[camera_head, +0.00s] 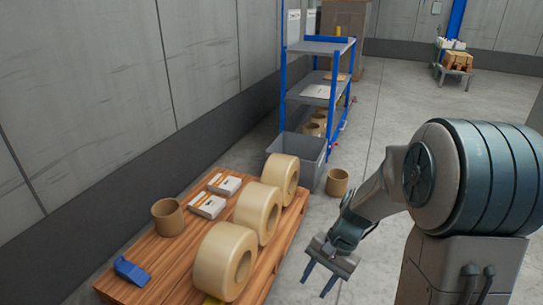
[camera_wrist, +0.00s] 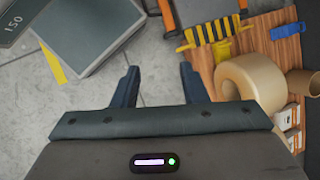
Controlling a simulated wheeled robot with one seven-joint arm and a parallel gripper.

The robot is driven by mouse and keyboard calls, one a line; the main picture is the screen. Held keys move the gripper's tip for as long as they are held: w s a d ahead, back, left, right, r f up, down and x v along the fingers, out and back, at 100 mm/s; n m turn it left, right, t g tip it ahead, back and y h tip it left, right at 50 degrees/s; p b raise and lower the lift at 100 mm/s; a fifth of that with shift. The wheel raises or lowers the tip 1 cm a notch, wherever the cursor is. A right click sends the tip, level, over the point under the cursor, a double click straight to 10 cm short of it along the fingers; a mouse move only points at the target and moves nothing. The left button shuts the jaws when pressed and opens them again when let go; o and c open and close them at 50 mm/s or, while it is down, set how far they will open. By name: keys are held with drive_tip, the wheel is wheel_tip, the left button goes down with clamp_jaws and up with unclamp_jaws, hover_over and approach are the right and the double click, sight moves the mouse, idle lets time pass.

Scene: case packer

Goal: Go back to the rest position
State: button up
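My gripper (camera_head: 321,279) is held over the floor, just right of the wooden table (camera_head: 268,263) in the head view. Its two fingers point down and stand apart with nothing between them. In the wrist view the gripper (camera_wrist: 158,85) also shows spread fingers, with bare grey floor between them. My arm reaches in from the right side of the head view, bent at the elbow. No object is in my grasp.
Large tan tape rolls (camera_head: 224,262), white boxes (camera_head: 207,205), a cardboard core (camera_head: 167,217) and a blue dispenser (camera_head: 131,271) sit on the table. A grey bin (camera_head: 297,148) and blue shelf (camera_head: 318,47) stand behind. A grey platform (camera_wrist: 95,32) shows in the wrist view. Floor behind my arm is open.

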drive_tip(key=s+d+r+n+t+h+p, duration=0.2)
drive_tip(key=s+r+n+p, duration=0.1)
drive_tip(key=r, duration=0.8)
drive_tip(key=s+d+r+n+t+h+p, duration=0.2)
drive_tip(key=s+r+p, duration=0.4)
drive_tip(key=r, duration=0.5)
drive_tip(key=shift+d+r+n+t+h+p, duration=0.2)
drive_tip(key=shift+r+n+t+h+p, duration=0.15)
drive_tip(key=shift+n+t, duration=0.45)
